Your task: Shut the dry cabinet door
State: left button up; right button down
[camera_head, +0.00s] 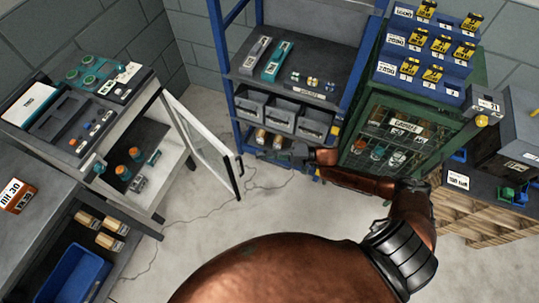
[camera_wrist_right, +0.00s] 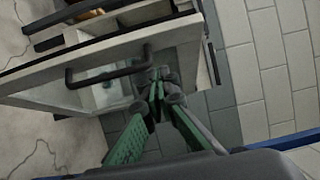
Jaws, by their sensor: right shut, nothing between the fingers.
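The dry cabinet (camera_head: 172,150) stands at the left in the head view. Its white-framed glass door (camera_head: 205,145) is swung open and juts out to the right over the floor. The door also shows in the right wrist view (camera_wrist_right: 30,82), with a black bar handle (camera_wrist_right: 110,72) on its face. My right gripper (camera_head: 264,153) is shut and empty, to the right of the door's free edge. In the right wrist view its closed fingertips (camera_wrist_right: 156,86) appear close to the door beside the handle; I cannot tell whether they touch it. My left gripper is out of view.
A blue-framed shelf rack (camera_head: 285,95) with grey bins stands behind my right gripper. A green cabinet (camera_head: 368,115) with blue racks on top stands right of it. A workbench (camera_head: 45,215) is at the left front. The floor (camera_head: 215,225) before the door is clear apart from thin cracks.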

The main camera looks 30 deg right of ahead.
jog(key=w+a, duration=0.1)
jog(key=a, duration=0.6)
jog(key=shift+a+b, duration=0.25)
jog(key=shift+b, duration=0.1)
jog(key=shift+a, duration=0.1)
